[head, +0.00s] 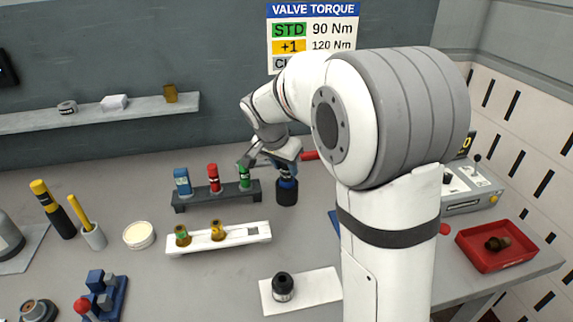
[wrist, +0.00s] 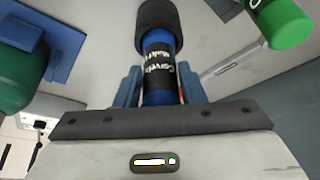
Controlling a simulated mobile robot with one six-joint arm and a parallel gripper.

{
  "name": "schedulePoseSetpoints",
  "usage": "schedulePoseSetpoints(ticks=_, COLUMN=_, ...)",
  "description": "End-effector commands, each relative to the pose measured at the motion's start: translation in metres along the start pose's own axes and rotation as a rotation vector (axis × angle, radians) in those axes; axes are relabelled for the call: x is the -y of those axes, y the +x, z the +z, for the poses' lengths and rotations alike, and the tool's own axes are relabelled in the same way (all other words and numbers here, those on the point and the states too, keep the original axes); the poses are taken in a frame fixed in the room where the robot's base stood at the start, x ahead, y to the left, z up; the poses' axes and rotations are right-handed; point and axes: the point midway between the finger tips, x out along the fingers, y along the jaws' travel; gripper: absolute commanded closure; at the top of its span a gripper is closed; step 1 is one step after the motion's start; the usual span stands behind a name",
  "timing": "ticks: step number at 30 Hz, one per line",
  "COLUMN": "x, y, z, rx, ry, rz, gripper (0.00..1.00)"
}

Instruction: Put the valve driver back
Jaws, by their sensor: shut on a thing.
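My gripper (head: 285,168) is shut on a blue and black cylindrical tool, which I take to be the valve driver (head: 287,194). In the head view it hangs upright below my gripper, just right of the dark rack. I cannot tell whether its black lower end touches the table or stands in a holder. In the wrist view the driver (wrist: 158,55) is between the fingers (wrist: 160,88), with a blue body, a black lettered band and a wide black end.
The dark rack (head: 217,198) holds blue, red and green cylinders. A white tray (head: 240,236) with two brass pieces lies in front. A black cylinder (head: 283,288) stands on a white pad (head: 315,285). A red tray (head: 490,262) is at right. My arm hides the table's middle right.

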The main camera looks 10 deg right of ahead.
Motion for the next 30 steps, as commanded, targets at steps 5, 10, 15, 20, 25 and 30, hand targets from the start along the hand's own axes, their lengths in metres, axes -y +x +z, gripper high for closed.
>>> schedulePoseSetpoints(ticks=5, x=0.0004, y=0.0038, z=0.0011, rx=-0.002, ry=0.000, rz=-0.002, gripper=1.00)
schedulePoseSetpoints(ticks=10, x=0.0003, y=0.0041, z=0.0013, rx=-0.002, ry=0.001, rz=-0.002, gripper=0.58)
schedulePoseSetpoints(ticks=15, x=0.0001, y=0.0046, z=0.0016, rx=-0.001, ry=0.000, rz=-0.001, gripper=0.44)
schedulePoseSetpoints(ticks=20, x=0.0000, y=0.0049, z=0.0018, rx=-0.001, ry=0.000, rz=0.000, gripper=0.39)
schedulePoseSetpoints(ticks=25, x=-0.0004, y=0.0052, z=0.0023, rx=0.001, ry=0.000, rz=0.002, gripper=0.39)
schedulePoseSetpoints(ticks=30, x=-0.0003, y=-0.0030, z=-0.0013, rx=0.000, ry=0.000, rz=0.001, gripper=0.39)
